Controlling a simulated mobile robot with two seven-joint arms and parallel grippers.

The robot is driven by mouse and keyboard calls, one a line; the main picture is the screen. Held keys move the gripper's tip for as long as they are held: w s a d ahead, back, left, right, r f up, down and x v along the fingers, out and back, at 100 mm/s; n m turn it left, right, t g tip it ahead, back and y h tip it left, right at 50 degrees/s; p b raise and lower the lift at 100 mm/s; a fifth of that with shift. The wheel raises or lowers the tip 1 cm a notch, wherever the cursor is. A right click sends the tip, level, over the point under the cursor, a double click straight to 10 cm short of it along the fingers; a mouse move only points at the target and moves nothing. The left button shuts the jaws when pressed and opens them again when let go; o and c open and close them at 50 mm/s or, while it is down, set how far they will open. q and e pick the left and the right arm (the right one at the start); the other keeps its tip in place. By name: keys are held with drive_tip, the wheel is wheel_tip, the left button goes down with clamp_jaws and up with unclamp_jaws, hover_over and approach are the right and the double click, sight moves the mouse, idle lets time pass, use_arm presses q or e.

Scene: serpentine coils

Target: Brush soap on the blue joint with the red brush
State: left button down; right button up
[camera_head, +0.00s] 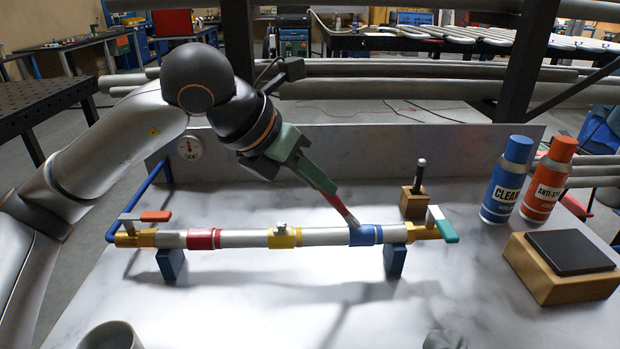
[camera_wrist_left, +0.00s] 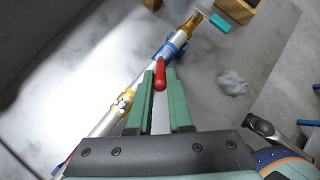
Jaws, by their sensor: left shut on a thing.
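My left gripper (camera_head: 316,181) is shut on the red brush (camera_head: 336,202), which slants down to the right. The brush tip meets the top left of the blue joint (camera_head: 364,236) in the head view; I cannot tell whether it presses on it. The blue joint is on the right part of a silver pipe (camera_head: 323,237). In the left wrist view the red brush (camera_wrist_left: 160,74) sticks out between the green fingers (camera_wrist_left: 160,98), with the blue joint (camera_wrist_left: 168,49) just beyond. No soap can be made out on the joint. My right gripper is not seen.
The pipe also bears a red joint (camera_head: 204,239) and a yellow joint (camera_head: 284,237), and rests on blue supports. A wooden block with a black-handled tool (camera_head: 416,192), spray cans (camera_head: 509,179) and a wooden box (camera_head: 558,281) stand right. A cup (camera_head: 110,337) and grey cloth (camera_head: 444,340) are in front.

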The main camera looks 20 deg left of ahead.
use_arm(q)
drive_tip(key=shift+w+d+b, duration=0.3)
drive_tip(key=shift+d+b, duration=0.35)
drive_tip(key=shift+d, duration=0.1)
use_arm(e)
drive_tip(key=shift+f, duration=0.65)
use_arm(q)
drive_tip(key=shift+s+a+b, duration=0.25)
drive_tip(key=shift+a+b, duration=0.1)
drive_tip(key=shift+a, duration=0.3)
drive_tip(key=shift+s+a+f+b, duration=0.1)
drive_tip(key=shift+s+a+b, duration=0.25)
drive_tip(key=shift+a, duration=0.25)
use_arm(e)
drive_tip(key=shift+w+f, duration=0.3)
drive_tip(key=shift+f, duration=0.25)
use_arm(q)
drive_tip(key=shift+w, duration=0.1)
